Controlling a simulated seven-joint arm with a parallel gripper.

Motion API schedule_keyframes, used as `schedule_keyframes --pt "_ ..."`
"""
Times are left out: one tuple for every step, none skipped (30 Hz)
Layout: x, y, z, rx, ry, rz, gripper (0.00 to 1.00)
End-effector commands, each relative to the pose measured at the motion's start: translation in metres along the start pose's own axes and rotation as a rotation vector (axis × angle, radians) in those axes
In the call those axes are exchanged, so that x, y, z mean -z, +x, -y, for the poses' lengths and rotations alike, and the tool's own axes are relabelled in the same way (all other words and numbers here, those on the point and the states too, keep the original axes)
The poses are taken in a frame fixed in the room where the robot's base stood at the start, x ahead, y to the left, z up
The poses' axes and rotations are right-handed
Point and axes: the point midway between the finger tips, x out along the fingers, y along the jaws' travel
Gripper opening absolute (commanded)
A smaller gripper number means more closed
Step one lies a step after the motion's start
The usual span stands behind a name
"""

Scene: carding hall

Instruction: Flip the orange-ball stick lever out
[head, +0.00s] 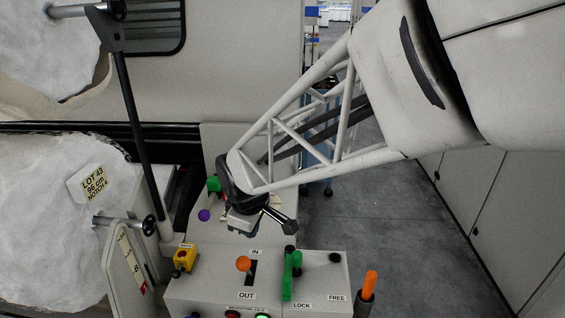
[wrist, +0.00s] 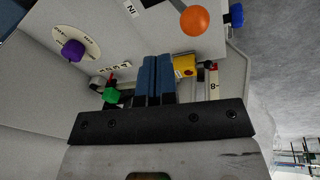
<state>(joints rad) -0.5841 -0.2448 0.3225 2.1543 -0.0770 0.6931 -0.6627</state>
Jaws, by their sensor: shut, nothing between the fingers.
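The orange ball (head: 243,263) tops a short stick lever on the grey control box, over a dark slot between the IN and OUT labels. The ball appears nearer the IN label; the stick's exact tilt is hard to tell. The ball also shows at the top of the wrist view (wrist: 195,20). My gripper (head: 243,233) is just behind and above the ball in the head view, apart from it. Its blue fingers (wrist: 153,62) are closed together and empty in the wrist view.
A green handle (head: 290,272) stands right of the lever by LOCK and FREE labels. A yellow box with a red button (head: 185,257) sits left. An orange-topped handle (head: 370,284) stands far right. A purple knob (wrist: 73,50) and green knob (wrist: 111,95) are near my fingers.

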Motion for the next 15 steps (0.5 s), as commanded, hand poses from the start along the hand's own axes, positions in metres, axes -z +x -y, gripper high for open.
schedule_keyframes --pt "0.000 -0.008 0.001 -0.001 0.000 -0.001 0.00" --pt "0.000 -0.013 0.002 -0.002 0.000 -0.002 0.00" --pt "-0.001 -0.019 0.004 -0.002 0.000 -0.003 0.00" --pt "-0.001 -0.023 0.004 -0.002 0.000 -0.002 0.00" --pt "-0.001 -0.027 0.005 -0.002 0.000 -0.002 0.00" --pt "-0.001 -0.033 0.006 -0.002 0.000 -0.002 0.00" --pt "-0.002 -0.036 0.007 -0.002 0.000 -0.002 0.00" --pt "-0.002 -0.040 0.008 -0.002 0.000 -0.002 0.00" --pt "-0.002 -0.045 0.009 -0.002 0.000 -0.002 0.00" --pt "-0.002 -0.048 0.009 -0.002 0.000 -0.003 0.00" --pt "-0.002 -0.051 0.010 -0.003 0.000 -0.003 0.00" --pt "-0.002 -0.054 0.011 -0.003 0.000 -0.003 0.00" --pt "-0.003 -0.057 0.011 -0.002 0.000 -0.002 0.00" --pt "-0.003 -0.058 0.012 -0.002 0.000 -0.002 0.00" --pt "-0.003 -0.060 0.012 -0.001 0.000 -0.001 0.00"
